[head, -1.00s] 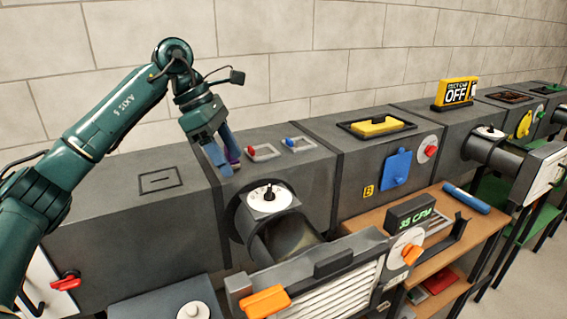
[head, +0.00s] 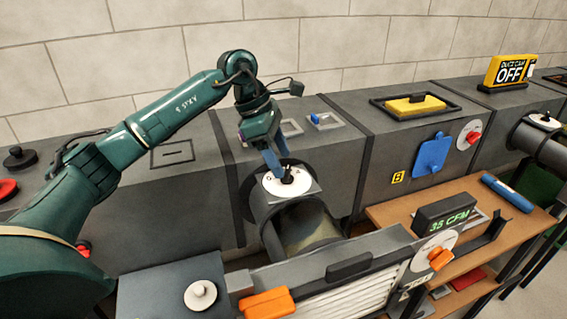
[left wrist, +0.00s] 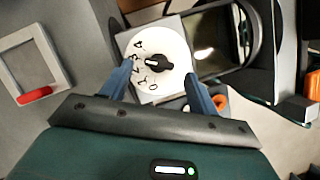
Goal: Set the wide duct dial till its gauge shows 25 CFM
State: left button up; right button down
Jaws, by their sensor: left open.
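The wide duct dial (head: 299,187) is a white disc with a black knob on top of the short round duct. The gauge (head: 445,220) on the wooden shelf reads 35 CFM in green. My left gripper (head: 274,165) is right at the dial, fingers pointing down. In the left wrist view the open fingers (left wrist: 160,86) show on either side of the dial's near part, with the knob just beyond the tips. I cannot tell whether they touch the dial. My right gripper is not in view.
A grille panel with an orange handle (head: 267,303) stands in front of the duct. A dial with an orange knob (head: 437,253) is beside the gauge. A blue cylinder (head: 506,193) lies on the shelf.

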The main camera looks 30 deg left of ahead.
aim_at(287, 175)
pick_arm(q)
jog(key=shift+x, duration=1.35)
jog(key=shift+c, duration=0.3)
jog(key=c, duration=0.9)
